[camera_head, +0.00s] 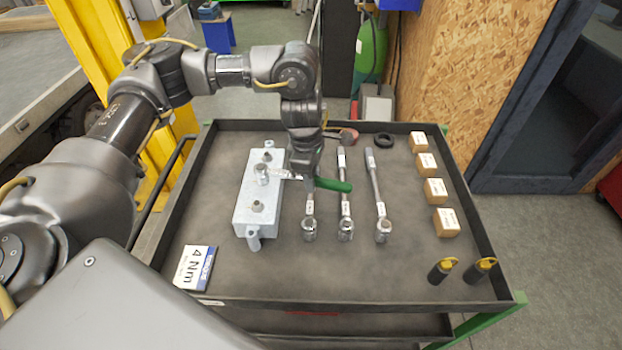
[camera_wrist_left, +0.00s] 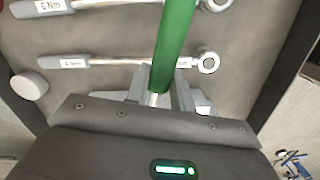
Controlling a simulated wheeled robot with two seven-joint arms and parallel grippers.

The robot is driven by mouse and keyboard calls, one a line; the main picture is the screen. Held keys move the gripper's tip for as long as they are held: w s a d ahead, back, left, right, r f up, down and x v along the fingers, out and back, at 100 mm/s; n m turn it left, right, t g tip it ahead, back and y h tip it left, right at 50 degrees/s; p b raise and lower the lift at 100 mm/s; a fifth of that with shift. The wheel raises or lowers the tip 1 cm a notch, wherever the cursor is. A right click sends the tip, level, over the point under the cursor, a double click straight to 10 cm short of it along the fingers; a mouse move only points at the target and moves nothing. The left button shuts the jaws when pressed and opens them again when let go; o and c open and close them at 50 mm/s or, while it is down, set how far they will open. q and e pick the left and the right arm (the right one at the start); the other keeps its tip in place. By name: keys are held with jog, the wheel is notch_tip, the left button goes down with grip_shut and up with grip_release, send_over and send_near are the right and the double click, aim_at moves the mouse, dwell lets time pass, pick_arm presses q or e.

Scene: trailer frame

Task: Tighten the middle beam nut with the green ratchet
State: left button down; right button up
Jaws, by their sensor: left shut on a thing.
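The grey metal beam (camera_head: 243,207) lies lengthwise on the tray, with nuts along its top. The ratchet with the green handle (camera_head: 333,185) lies crosswise above the tray, its head (camera_head: 262,172) at the middle nut of the beam. I cannot tell whether the head is fully seated, and it hides that nut. My left gripper (camera_head: 305,172) is shut on the ratchet, and the green handle sticks out to the right. In the left wrist view the green handle (camera_wrist_left: 176,42) rises from between the fingers (camera_wrist_left: 158,98). My right gripper is not in view.
Several other ratchets (camera_head: 376,192) lie right of the beam, some under the green handle. Small wooden blocks (camera_head: 435,190) line the tray's right side, with two yellow-topped black pieces (camera_head: 443,270) at front right. A "4 Nm" card (camera_head: 195,268) lies front left. The tray has raised rims (camera_head: 477,215).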

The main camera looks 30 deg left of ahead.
pick_arm(q)
jog(key=c, duration=1.9)
grip_release()
jog(key=shift+d, duration=0.1)
grip_shut()
jog(key=shift+r, duration=0.2)
jog(key=shift+r+p, duration=0.25)
jog(key=shift+p, duration=0.2)
jog(key=shift+r, duration=0.1)
jog(key=shift+r+p, duration=0.3)
jog(key=shift+p, duration=0.1)
jog(key=shift+r+p, duration=0.4)
